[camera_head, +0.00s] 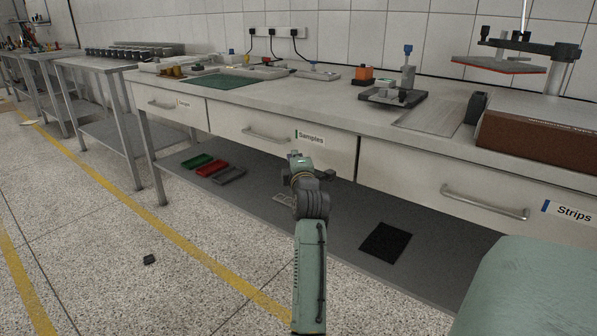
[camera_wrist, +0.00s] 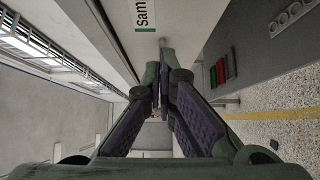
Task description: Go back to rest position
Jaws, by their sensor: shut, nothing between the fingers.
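My gripper (camera_wrist: 163,78) fills the middle of the wrist view, its two dark-padded fingers meeting at the tips with nothing between them. In the head view my arm reaches up from the bottom, and the wrist end of my gripper (camera_head: 300,160) is in front of the bench, just below the Samples drawer (camera_head: 283,147). The fingertips are hard to make out there. In the wrist view the drawer's label (camera_wrist: 145,14) shows close above the fingers. The Samples drawer looks closed.
The Strips drawer (camera_head: 470,195) is at the right and another drawer (camera_head: 165,104) at the left. The lower shelf (camera_head: 335,238) holds green, red and grey trays and a black mat (camera_head: 385,243). A small dark object (camera_head: 149,259) lies on the floor. Open floor is at left.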

